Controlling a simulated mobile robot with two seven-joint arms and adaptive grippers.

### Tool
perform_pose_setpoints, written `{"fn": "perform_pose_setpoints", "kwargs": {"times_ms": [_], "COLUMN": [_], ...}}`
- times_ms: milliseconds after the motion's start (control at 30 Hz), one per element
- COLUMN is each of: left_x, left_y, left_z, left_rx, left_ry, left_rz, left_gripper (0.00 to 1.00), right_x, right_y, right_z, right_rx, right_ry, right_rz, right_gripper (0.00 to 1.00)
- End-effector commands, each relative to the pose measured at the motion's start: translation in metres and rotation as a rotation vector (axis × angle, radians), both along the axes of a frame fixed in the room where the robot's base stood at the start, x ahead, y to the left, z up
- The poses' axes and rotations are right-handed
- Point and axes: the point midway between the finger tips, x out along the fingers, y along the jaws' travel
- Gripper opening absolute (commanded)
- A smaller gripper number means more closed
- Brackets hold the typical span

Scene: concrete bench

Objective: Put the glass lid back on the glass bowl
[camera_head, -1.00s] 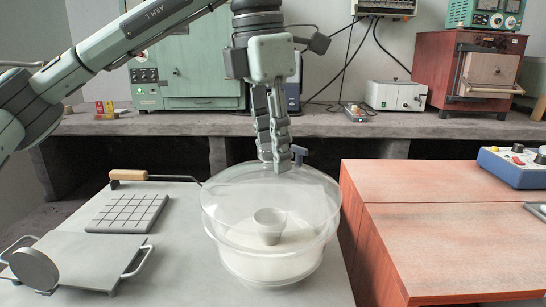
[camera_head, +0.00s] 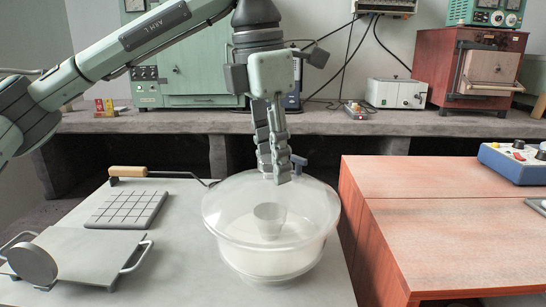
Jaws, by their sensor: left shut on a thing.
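The glass bowl (camera_head: 270,262) stands on the pale table, with a small cup-like thing (camera_head: 269,219) showing through the glass. The clear glass lid (camera_head: 232,200) is over the bowl's top, roughly level. I cannot tell for sure whether its rim touches the bowl all round. My left gripper (camera_head: 277,177) comes down from above and is shut at the middle of the lid. The lid's knob is mostly hidden by the fingers. My right gripper does not show.
A gridded grey pad (camera_head: 127,209), a wooden-handled tool (camera_head: 128,171) and a metal plate with handles (camera_head: 85,258) lie left of the bowl. A reddish wooden table (camera_head: 450,235) is close on the right. A stone bench (camera_head: 350,122) with equipment runs behind.

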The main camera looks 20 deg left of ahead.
Motion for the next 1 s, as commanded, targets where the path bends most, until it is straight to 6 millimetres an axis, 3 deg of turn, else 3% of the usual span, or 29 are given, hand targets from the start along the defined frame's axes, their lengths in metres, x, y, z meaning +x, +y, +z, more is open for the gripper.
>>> {"fn": "perform_pose_setpoints", "kwargs": {"times_ms": [200, 233, 400, 767, 900, 1000], "left_x": [0.0, 0.0, 0.0, 0.0, 0.0, -0.002], "left_y": [0.0, 0.0, 0.0, 0.0, 0.0, 0.001], "left_z": [-0.001, -0.002, -0.002, 0.002, 0.016, 0.036], "left_rx": [-0.001, 0.0, 0.0, 0.0, 0.0, -0.001], "left_ry": [-0.002, 0.0, 0.0, 0.0, 0.0, -0.003], "left_rz": [0.0, 0.0, 0.0, 0.0, 0.0, 0.0], "left_gripper": [0.0, 0.34, 0.53, 0.53, 0.53, 0.53], "right_x": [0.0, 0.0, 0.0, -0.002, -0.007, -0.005], "right_y": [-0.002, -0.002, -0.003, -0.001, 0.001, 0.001], "right_z": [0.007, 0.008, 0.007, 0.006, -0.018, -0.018], "right_rx": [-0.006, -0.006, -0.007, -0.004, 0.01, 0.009], "right_ry": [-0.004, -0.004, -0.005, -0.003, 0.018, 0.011], "right_rz": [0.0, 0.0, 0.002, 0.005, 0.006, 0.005], "right_gripper": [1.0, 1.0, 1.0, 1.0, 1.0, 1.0]}}
